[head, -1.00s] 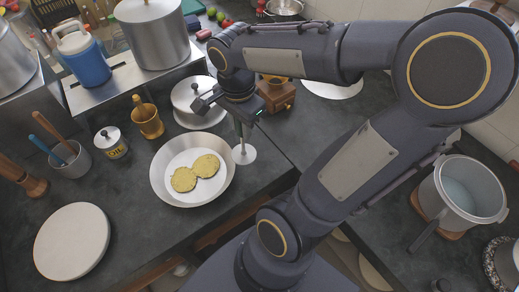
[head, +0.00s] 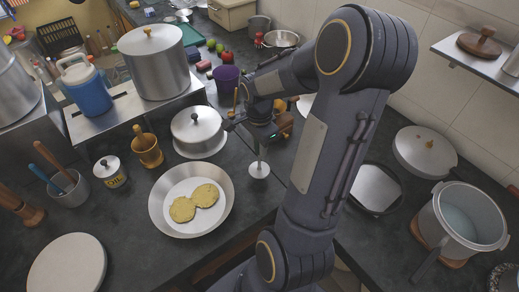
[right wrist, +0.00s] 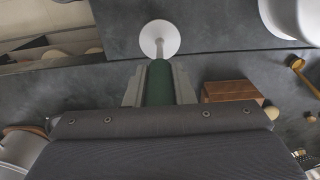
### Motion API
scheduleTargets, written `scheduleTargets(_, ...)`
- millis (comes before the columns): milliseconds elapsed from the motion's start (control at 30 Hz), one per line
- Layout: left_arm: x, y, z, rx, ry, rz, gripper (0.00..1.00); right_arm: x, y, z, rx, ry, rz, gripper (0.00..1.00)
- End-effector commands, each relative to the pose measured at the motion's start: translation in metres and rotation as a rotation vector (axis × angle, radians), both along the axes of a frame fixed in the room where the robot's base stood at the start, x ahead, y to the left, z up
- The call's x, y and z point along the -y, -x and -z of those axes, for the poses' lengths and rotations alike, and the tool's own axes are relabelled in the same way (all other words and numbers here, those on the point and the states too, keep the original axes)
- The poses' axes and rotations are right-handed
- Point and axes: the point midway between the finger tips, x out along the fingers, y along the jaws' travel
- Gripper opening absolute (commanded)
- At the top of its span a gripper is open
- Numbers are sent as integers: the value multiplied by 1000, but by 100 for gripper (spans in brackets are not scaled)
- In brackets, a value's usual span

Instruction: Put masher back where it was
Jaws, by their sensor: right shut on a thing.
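The masher has a green handle, a thin shaft and a flat round white disc (head: 259,170). My right gripper (head: 258,136) is shut on its handle. The masher hangs roughly upright, disc down, just right of the steel plate with two yellow patties. I cannot tell whether the disc touches the counter. In the right wrist view the green handle (right wrist: 159,82) sits between the two fingers, with the disc beyond it over grey counter. My left gripper is not in view.
The plate (head: 158,210) and a lidded pot (head: 197,130) stand left of the masher. A wooden box (right wrist: 229,91) is close to the gripper. A brass mortar (head: 147,150) and oil tin (head: 110,171) are further left. The counter's front edge lies below.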

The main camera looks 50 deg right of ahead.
Motion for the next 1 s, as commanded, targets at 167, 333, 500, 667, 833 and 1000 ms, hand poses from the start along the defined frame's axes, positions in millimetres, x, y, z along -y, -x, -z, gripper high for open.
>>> scheduleTargets(167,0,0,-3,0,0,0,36,8,-6,12,-1,0,0,0)
scheduleTargets(333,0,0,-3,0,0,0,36,7,-6,36,-2,0,-1,0)
scheduleTargets(500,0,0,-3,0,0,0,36,7,-6,42,2,0,-2,0)
scheduleTargets(667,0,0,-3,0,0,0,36,7,-6,42,2,0,-2,0)
scheduleTargets(833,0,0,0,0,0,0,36,7,-6,45,1,0,-1,27)
scheduleTargets(1000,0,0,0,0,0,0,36,7,-6,45,1,0,-1,44)
